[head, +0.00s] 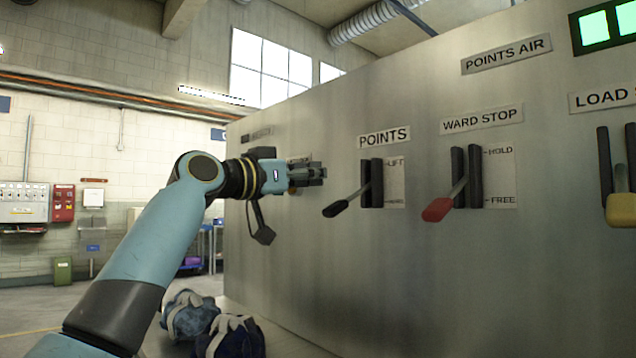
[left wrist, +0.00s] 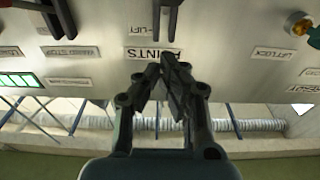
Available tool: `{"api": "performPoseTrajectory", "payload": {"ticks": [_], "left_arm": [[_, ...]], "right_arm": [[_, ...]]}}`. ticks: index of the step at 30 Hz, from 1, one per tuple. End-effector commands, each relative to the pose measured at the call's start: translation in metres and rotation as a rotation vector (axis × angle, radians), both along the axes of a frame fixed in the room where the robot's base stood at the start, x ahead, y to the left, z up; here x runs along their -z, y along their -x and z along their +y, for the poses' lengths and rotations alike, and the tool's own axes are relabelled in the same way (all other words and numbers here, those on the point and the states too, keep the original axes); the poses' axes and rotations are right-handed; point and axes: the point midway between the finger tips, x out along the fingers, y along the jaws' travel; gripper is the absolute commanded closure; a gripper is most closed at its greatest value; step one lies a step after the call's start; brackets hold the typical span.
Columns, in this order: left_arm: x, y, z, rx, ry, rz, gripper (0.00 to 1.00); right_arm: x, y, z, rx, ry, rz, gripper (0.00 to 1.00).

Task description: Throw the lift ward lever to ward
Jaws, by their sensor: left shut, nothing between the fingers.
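The lever (head: 336,209) under the POINTS plate (head: 384,137) has a black handle and a thin metal shaft in a black slot. Its scale reads LIFT at the top; the lower mark is too blurred to read. The handle sticks out and points down-left, low in the slot. My left gripper (head: 322,173) is shut and empty, up and left of the handle and apart from it. In the left wrist view its closed fingertips (left wrist: 173,58) are in front of the POINTS plate (left wrist: 152,53), with the lever's dark slot (left wrist: 168,18) at the top edge. My right gripper is out of view.
Right of it are a red-handled WARD STOP lever (head: 438,208), marked HOLD and FREE, and a yellow-handled lever (head: 620,208) under a cut-off LOAD plate. Another fitting is partly hidden behind my gripper. Blue bags (head: 190,314) lie below. The metal panel (head: 310,255) is clear under the levers.

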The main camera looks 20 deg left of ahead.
Motion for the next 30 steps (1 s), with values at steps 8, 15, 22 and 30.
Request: {"api": "performPoseTrajectory", "payload": {"ticks": [8,15,22,30], "left_arm": [[0.022,0.052,0.036,-0.005,-0.009,0.004,1.00],[0.024,0.074,0.049,-0.002,-0.006,0.002,1.00],[0.024,0.077,0.050,-0.001,-0.003,0.001,1.00],[0.024,0.076,0.050,-0.001,-0.003,0.001,1.00]], "right_arm": [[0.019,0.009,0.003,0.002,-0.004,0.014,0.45],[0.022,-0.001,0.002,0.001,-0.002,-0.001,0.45],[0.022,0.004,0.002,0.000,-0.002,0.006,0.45],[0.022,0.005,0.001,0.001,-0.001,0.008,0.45]]}}
